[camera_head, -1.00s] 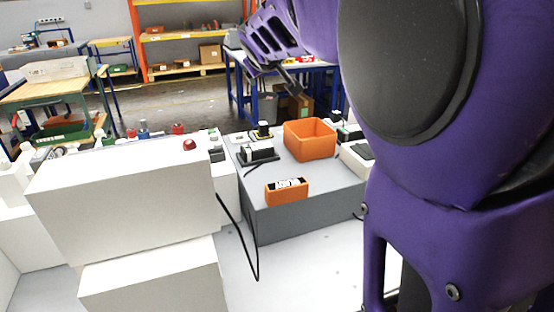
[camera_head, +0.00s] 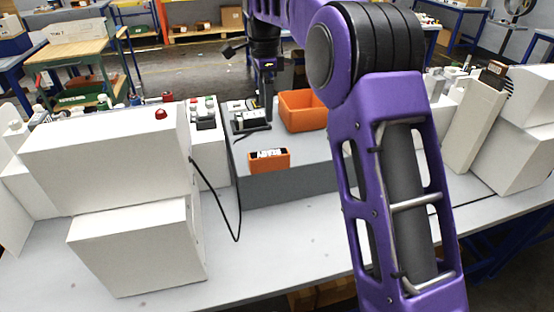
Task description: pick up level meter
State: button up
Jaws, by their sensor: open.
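A small orange block with a black and white top (camera_head: 269,161), which looks like the level meter, lies at the front edge of the grey raised platform (camera_head: 310,181). My gripper (camera_head: 267,118) hangs downward from my purple arm, behind the block and beside a black and white device (camera_head: 247,121). The gripper is open, and the orange block stands apart from it. The fingertips are small and dark here, so I cannot tell whether they touch the black device.
An orange open bin (camera_head: 303,111) stands on the platform to the right of my gripper. Large white boxes (camera_head: 103,160) fill the left, with a black cable (camera_head: 238,215) hanging beside them. My arm hides the platform's right side. The table front (camera_head: 290,245) is clear.

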aim_at(269, 153)
notch_tip(269, 153, down, 12)
jog(key=shift+r+b, duration=0.25)
jog(key=shift+b, duration=0.4)
jog(key=f, duration=0.5)
jog(key=shift+s+d+f, duration=0.1)
jog(key=shift+d, duration=0.15)
grip_shut()
